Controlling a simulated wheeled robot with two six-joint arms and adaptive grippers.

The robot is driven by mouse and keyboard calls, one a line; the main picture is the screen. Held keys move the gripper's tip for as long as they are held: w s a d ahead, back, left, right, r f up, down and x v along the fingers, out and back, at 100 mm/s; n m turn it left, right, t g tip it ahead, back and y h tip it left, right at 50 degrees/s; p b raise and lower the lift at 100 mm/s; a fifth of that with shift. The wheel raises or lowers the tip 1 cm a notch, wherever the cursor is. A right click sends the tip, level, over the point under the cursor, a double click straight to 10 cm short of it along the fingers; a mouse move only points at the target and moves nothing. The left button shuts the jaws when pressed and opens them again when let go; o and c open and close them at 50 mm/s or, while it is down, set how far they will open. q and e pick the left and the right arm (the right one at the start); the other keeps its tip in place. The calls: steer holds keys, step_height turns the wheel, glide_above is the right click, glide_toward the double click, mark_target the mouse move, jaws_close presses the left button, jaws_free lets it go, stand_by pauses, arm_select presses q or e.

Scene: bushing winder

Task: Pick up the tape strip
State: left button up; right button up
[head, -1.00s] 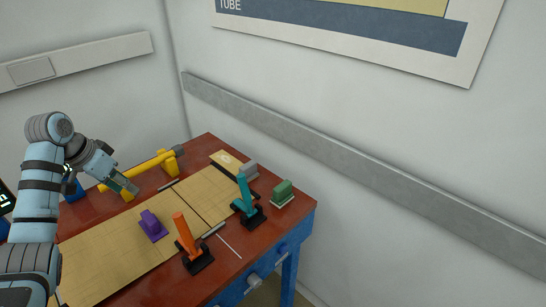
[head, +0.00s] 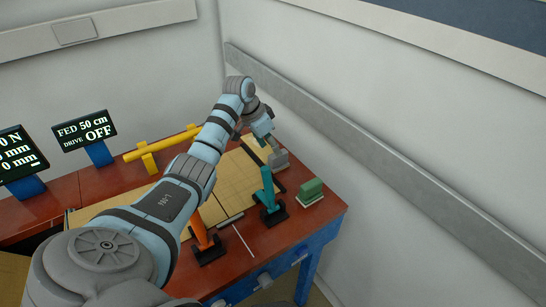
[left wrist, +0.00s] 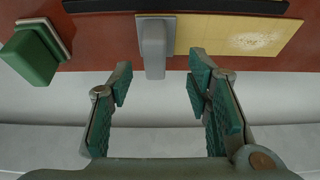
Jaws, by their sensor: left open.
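My left gripper (head: 268,143) is open and empty at the far right end of the table, close to a grey upright block (head: 279,160). In the left wrist view, my open fingers (left wrist: 159,82) point toward that block (left wrist: 152,46), which stands between and just beyond the fingertips, apparently untouched. I cannot make out a tape strip for certain; one on the block is too small or hidden to tell. A thin white line (head: 243,240) lies on the red table near the front. My right gripper is not in view.
A green block on a pale base (head: 311,192) stands right of the grey block. A teal lever clamp (head: 270,196) and an orange one (head: 205,242) stand nearer. A tan card with a white patch (left wrist: 250,40) lies beside the grey block. A wall rail (head: 330,125) runs behind.

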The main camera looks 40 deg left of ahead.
mark_target(266, 155)
arm_select(q)
steer(key=x, duration=0.5)
steer(key=shift+w+d+b, duration=0.15)
steer(key=shift+d+b, duration=0.15)
steer(key=shift+d, duration=0.1)
steer(key=shift+w+f, duration=0.1)
steer(key=shift+f, duration=0.25)
jaws_close()
steer(key=shift+r, duration=0.1)
